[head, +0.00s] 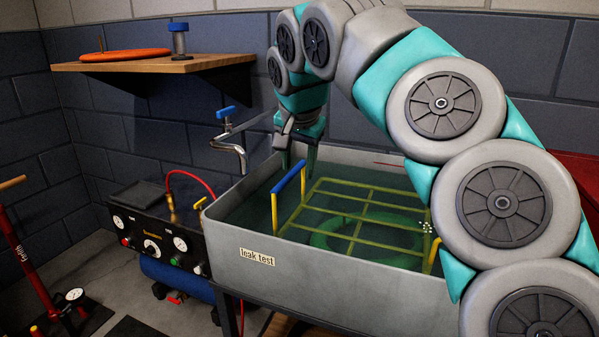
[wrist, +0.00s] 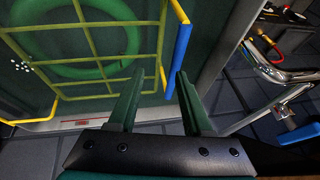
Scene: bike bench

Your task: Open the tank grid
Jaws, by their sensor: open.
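The tank (head: 330,277) is a grey basin labelled "leak test", filled with greenish water. The yellow tank grid (head: 355,215) lies flat inside it, over a green ring (head: 365,230). A blue handle bar (head: 289,177) stands on yellow posts at the grid's left side, above the water. My gripper (head: 298,165) is open and empty, pointing down just behind the handle. In the wrist view, the handle (wrist: 181,52) runs close beside the right fingertip of my gripper (wrist: 160,74); I cannot tell whether it lies between the fingers. The grid (wrist: 100,45) fills the upper left there.
A tap (head: 232,146) with a blue lever stands at the tank's left rim. A wooden shelf (head: 130,65) is on the wall. A compressor (head: 165,245) with gauges and a red floor pump (head: 40,255) stand left of the tank. Small white bubbles (head: 427,227) show at the right.

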